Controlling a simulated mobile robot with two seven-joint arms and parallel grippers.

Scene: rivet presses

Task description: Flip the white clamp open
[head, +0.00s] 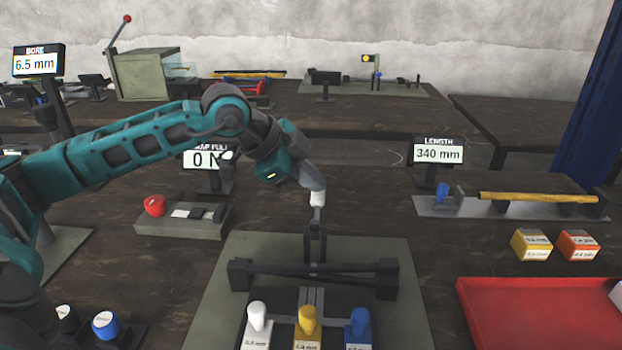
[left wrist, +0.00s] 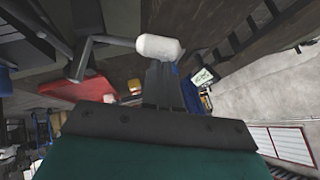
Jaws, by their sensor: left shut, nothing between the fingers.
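The white clamp's handle grip (head: 317,198) shows at the tip of my left gripper in the head view, above a dark upright post (head: 315,243) on the press fixture. In the left wrist view the white grip (left wrist: 160,47) is a rounded cylinder on a bent grey rod (left wrist: 95,45). My left gripper (head: 314,184) points down from above, its fingers shut and empty. In the left wrist view the fingertips (left wrist: 165,68) lie right by the grip; I cannot tell whether they touch it. My right gripper is not in view.
White (head: 257,318), yellow (head: 307,320) and blue (head: 358,325) knobbed blocks stand at the fixture's front. A red tray (head: 470,310) lies at right, with yellow (head: 531,245) and orange (head: 578,246) boxes behind it. A display (head: 206,158) stands behind my left arm.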

